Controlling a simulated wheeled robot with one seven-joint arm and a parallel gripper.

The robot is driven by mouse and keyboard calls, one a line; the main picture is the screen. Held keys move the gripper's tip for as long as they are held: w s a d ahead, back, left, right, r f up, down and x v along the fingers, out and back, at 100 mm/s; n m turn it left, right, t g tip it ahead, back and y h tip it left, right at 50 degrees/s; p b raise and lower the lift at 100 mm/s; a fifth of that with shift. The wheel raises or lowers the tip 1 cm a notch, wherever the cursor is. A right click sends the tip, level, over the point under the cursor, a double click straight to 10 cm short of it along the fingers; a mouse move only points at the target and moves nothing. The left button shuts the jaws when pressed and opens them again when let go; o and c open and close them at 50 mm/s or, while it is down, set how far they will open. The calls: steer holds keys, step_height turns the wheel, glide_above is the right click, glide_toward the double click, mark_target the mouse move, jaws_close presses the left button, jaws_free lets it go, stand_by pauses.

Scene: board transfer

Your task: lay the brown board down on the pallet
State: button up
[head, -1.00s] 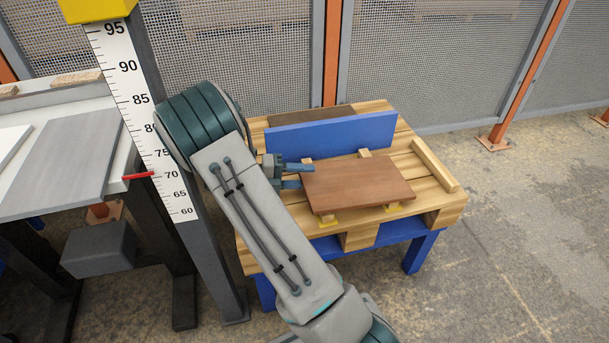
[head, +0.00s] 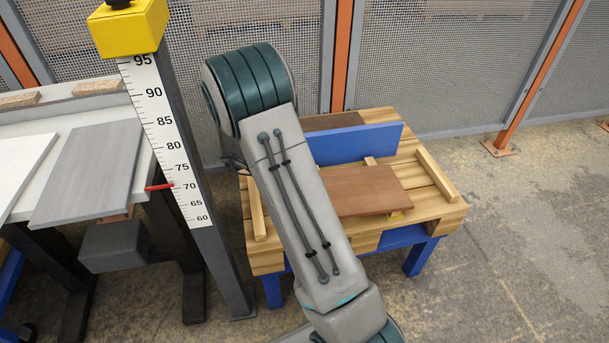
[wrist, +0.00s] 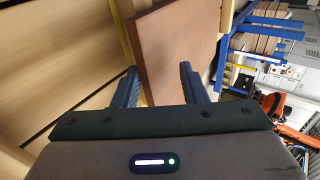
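The brown board (head: 368,189) lies flat on wooden strips on the pallet (head: 440,208). Its left part is hidden behind my arm in the head view. In the wrist view the board (wrist: 175,45) runs away from my gripper (wrist: 158,68), its near corner between the two fingers. The fingers stand wide apart, with a visible gap between the board and the left one. My gripper looks open; in the head view it is hidden behind my arm.
A blue board (head: 355,143) stands on edge behind the brown board, with a darker brown piece (head: 333,121) behind it. A wooden strip (head: 437,175) lies at the pallet's right. A scale post (head: 176,145) and a table with a grey board (head: 92,170) stand left.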

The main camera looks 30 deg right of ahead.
steer(key=shift+a+r+t+y+p, duration=0.1)
steer(key=shift+r+t+y+p, duration=0.2)
steer(key=shift+y+p, duration=0.7)
steer(key=shift+a+r+t+y+p, duration=0.15)
steer(key=shift+t+y+p, duration=0.15)
steer(key=shift+y+p, duration=0.7)
steer(key=shift+d+p, duration=0.1)
steer(key=shift+p, duration=0.5)
steer(key=shift+f, duration=0.2)
steer(key=shift+w+r, duration=0.1)
steer(key=a+p, duration=0.2)
steer(key=w+a+r+p, duration=0.1)
